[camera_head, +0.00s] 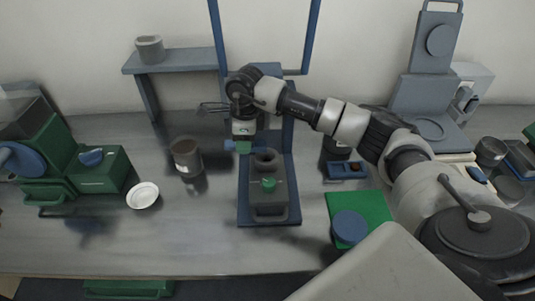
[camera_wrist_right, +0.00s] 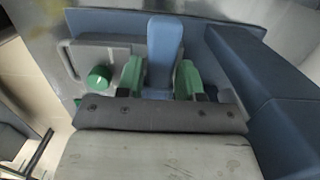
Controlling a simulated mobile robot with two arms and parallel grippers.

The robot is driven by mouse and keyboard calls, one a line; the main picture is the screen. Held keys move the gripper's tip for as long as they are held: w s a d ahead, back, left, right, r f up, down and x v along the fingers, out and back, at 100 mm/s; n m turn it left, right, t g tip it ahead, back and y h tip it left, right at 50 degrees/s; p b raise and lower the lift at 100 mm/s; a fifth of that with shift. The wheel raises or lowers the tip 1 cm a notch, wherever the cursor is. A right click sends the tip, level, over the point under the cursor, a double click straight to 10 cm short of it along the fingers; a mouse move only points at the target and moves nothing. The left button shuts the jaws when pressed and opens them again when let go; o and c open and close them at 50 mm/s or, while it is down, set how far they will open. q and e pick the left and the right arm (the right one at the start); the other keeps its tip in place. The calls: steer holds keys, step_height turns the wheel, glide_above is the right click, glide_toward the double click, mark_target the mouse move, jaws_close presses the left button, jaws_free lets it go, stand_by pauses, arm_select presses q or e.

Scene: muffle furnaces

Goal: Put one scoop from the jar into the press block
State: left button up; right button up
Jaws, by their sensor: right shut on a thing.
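The press block (camera_head: 268,205) is grey, with a round raised opening (camera_head: 266,158) and a green knob (camera_head: 268,183). It stands on a blue base; its knob and side handle also show in the right wrist view (camera_wrist_right: 98,77). My right gripper (camera_head: 243,146) is just above and left of the opening. In the right wrist view its green fingers (camera_wrist_right: 159,80) are shut on a blue handle (camera_wrist_right: 165,45), seemingly the scoop's. The scoop's bowl and any contents cannot be made out. A brown open jar (camera_head: 187,158) stands left of the press block. My left gripper is not in view.
A white dish (camera_head: 142,195) and green equipment (camera_head: 98,172) stand to the left. A grey cup (camera_head: 150,49) sits on a raised shelf. Blue uprights (camera_head: 217,40) rise behind the press block. A green mat (camera_head: 362,207) with a blue disc lies to the right.

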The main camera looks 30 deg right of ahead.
steer(key=shift+w+a+f+g+h, duration=0.15)
steer(key=shift+a+g+h, duration=0.15)
steer(key=shift+h, duration=0.2)
steer(key=shift+w+a+f+g+h, duration=0.15)
steer(key=shift+f+g+h, duration=0.5)
steer(key=shift+h, duration=0.15)
steer(key=shift+r, duration=0.1)
steer(key=shift+r+p, duration=1.4)
steer(key=shift+r, duration=0.55)
